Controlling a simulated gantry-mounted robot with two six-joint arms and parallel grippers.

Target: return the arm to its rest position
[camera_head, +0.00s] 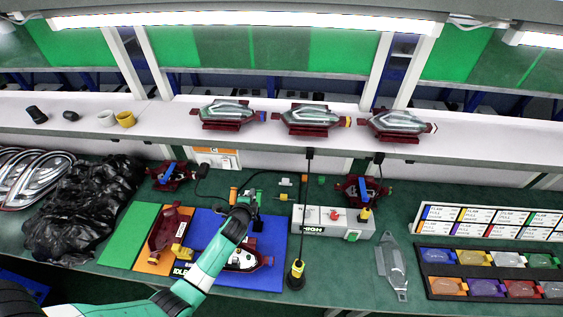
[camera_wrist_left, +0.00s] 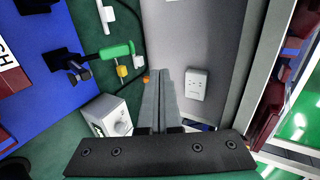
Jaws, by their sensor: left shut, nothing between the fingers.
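My left arm (camera_head: 206,266), white and green, reaches in from the lower left over the work mats in the head view. My left gripper (camera_wrist_left: 161,73) is shut and empty; its two grey fingers lie together in the wrist view. In the head view its dark end (camera_head: 244,209) is above the back edge of the blue mat (camera_head: 201,219), and its fingertips are hard to make out. A tail lamp part (camera_head: 245,259) in a dark red housing lies on the blue mat, partly hidden by my arm. My right gripper is not in view.
A green-handled tool (camera_wrist_left: 116,51) lies near the gripper. A grey control box (camera_head: 333,222) stands right of the mats, with a hanging black tool (camera_head: 296,275) before it. Black plastic bags (camera_head: 85,210) lie at left. Lamps (camera_head: 309,119) stand on the shelf. A clear lens (camera_head: 392,266) lies right.

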